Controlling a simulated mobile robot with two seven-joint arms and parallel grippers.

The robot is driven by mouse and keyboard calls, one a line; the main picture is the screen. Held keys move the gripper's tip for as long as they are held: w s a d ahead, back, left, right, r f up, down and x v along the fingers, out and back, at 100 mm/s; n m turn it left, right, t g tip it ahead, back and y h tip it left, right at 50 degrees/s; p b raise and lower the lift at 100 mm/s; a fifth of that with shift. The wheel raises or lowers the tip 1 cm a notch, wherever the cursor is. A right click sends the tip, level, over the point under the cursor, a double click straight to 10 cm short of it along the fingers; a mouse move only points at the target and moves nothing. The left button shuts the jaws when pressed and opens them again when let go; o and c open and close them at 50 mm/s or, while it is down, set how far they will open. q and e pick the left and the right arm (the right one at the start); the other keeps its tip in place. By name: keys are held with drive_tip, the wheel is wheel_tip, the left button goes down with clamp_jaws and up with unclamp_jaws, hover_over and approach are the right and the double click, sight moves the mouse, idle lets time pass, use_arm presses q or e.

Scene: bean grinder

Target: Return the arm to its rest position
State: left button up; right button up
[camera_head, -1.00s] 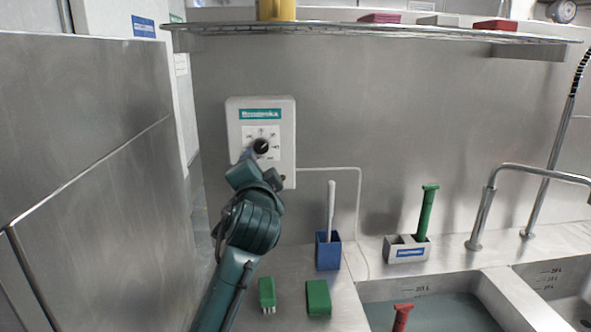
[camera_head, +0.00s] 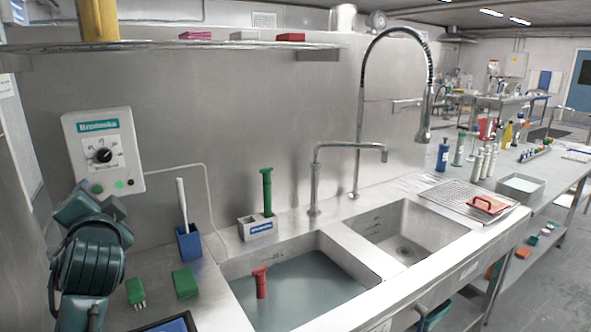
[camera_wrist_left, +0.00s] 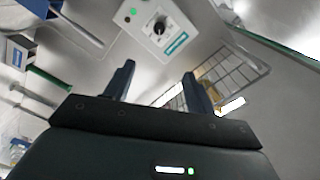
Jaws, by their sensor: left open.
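My left arm comes in at the lower left of the head view. Its gripper (camera_head: 94,200) is just below the white wall control box (camera_head: 75,145), apart from it as far as I can tell. The box has a black knob (camera_head: 103,155) and a lit green light (camera_head: 131,183). In the left wrist view, the open, empty fingers (camera_wrist_left: 160,72) point toward the box (camera_wrist_left: 185,30), its knob (camera_wrist_left: 160,27) and green light (camera_wrist_left: 132,11). The right gripper is not in view.
A wire shelf (camera_head: 180,44) runs above. A metal wall is close on the left.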

use_arm(q)
drive_tip(key=s+d+f+g+h, duration=0.1)
drive_tip(key=s+d+f+h, duration=0.1)
drive_tip(key=f, duration=0.5)
drive_tip(key=s+d+f+g+h, duration=0.1)
drive_tip(key=s+d+f+g, duration=0.15)
drive_tip(key=f, duration=0.55)
drive_tip(key=s+d+f+n+g+h, duration=0.25)
drive_tip(key=s+d+f+g, duration=0.2)
drive_tip(key=s+f, duration=0.7)
drive_tip(key=s+d+f+n+g+h, duration=0.1)
drive_tip(key=s+d+f+g+h, duration=0.35)
drive_tip(key=s+f, duration=0.75)
drive_tip(key=w+d+f+t+h, duration=0.2)
drive_tip(key=w+d+f+t, duration=0.1)
drive_tip(key=t, duration=0.4)
drive_tip(key=shift+d+f, duration=0.9)
drive_tip(key=shift+d, duration=0.4)
drive_tip(key=shift+w+m, duration=0.15)
drive_tip(key=shift+m, duration=0.1)
drive_tip(key=shift+c, duration=0.4)
